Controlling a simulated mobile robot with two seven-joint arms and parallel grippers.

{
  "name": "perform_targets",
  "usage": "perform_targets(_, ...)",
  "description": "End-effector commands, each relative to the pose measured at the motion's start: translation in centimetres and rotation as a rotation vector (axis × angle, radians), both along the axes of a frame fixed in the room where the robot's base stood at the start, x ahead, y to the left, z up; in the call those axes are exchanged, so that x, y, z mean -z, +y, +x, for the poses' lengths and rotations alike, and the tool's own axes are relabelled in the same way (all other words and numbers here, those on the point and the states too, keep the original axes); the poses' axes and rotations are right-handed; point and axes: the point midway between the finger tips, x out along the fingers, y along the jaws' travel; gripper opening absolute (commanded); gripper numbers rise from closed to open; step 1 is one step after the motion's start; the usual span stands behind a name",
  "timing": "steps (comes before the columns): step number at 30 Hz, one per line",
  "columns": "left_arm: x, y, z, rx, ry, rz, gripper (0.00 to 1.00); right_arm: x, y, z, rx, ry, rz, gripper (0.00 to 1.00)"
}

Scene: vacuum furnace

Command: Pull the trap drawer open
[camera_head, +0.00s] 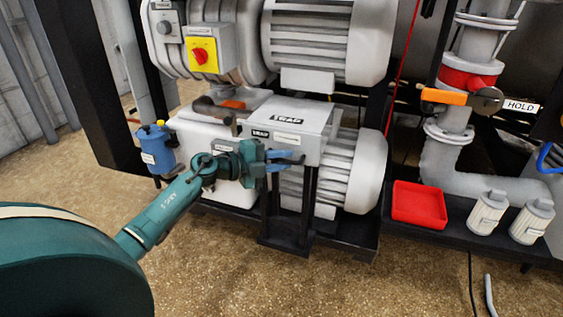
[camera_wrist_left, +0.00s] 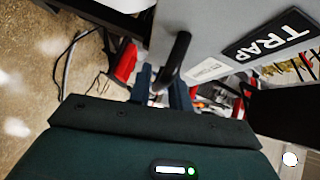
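The trap drawer (camera_head: 311,147) is a light grey box front with a black TRAP label and a white label, under a housing with a second TRAP plate (camera_head: 287,119). It looks flush with the housing. In the left wrist view its grey face (camera_wrist_left: 215,45) fills the upper right, with a dark bar handle (camera_wrist_left: 178,52) standing out from it. My left gripper (camera_head: 281,161) is at the drawer front, its blue fingers apart. In the wrist view the fingers (camera_wrist_left: 161,90) stand around the handle's near end; contact is unclear. My right gripper is not in view.
Ribbed grey motors (camera_head: 345,170) stand below and above the drawer. A blue canister (camera_head: 156,148) stands left of it. A red tray (camera_head: 418,204) and two grey canisters (camera_head: 488,213) are to the right. The speckled floor (camera_head: 330,285) in front is clear.

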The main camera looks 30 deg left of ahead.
Motion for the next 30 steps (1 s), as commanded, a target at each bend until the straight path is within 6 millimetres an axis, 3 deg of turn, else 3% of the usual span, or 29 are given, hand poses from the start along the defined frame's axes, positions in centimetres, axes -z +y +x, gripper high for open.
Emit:
perform_targets(8, 0.0, -0.12, 0.16, 0.0, 0.0, 0.0, 0.2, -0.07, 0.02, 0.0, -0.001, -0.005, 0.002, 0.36)
perform_targets(16, 0.0, -0.09, 0.13, 0.0, 0.0, 0.0, 0.0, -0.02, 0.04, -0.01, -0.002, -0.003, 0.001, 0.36)
perform_targets(30, -0.11, -0.13, -0.11, 0.0, 0.001, 0.001, 0.0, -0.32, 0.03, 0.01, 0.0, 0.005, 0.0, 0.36)
